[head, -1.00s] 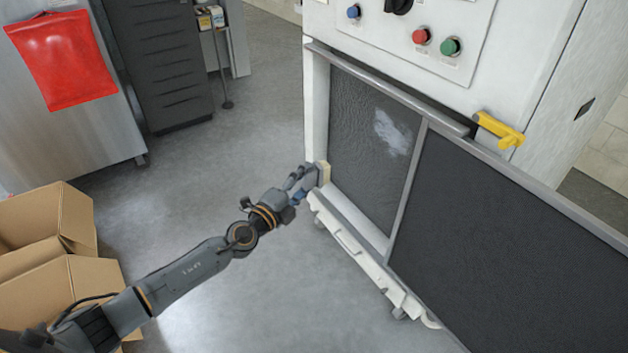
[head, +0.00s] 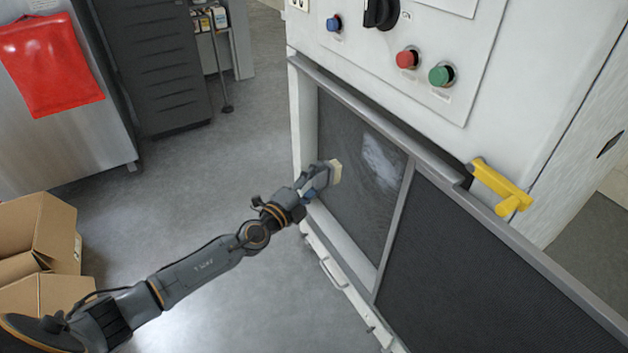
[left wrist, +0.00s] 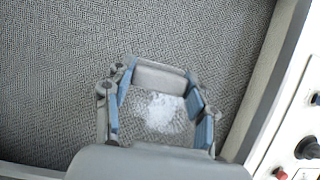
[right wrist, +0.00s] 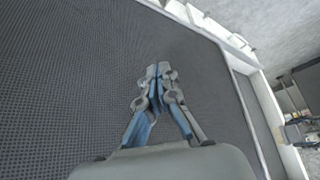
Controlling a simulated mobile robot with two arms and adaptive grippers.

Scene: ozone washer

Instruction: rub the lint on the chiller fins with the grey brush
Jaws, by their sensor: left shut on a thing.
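My left gripper (head: 322,177) is shut on the grey brush, whose pale end (head: 335,172) shows at the fingertips in the head view. In the left wrist view a grey bar of the brush (left wrist: 160,77) spans the fingers. The brush is in front of the left fin panel (head: 350,215), left of the whitish lint patch (head: 380,163); whether it touches the fins is unclear. The lint (left wrist: 160,110) also shows between the fingers in the left wrist view. My right gripper (right wrist: 158,72) has its fingertips together, empty, over a dark mesh surface.
A second dark panel (head: 480,265) stands to the right, with a yellow handle (head: 500,187) above it. Red (head: 407,58), green (head: 441,74) and blue (head: 334,22) buttons sit on the white front. Cardboard boxes (head: 40,240) stand at lower left; the floor between is clear.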

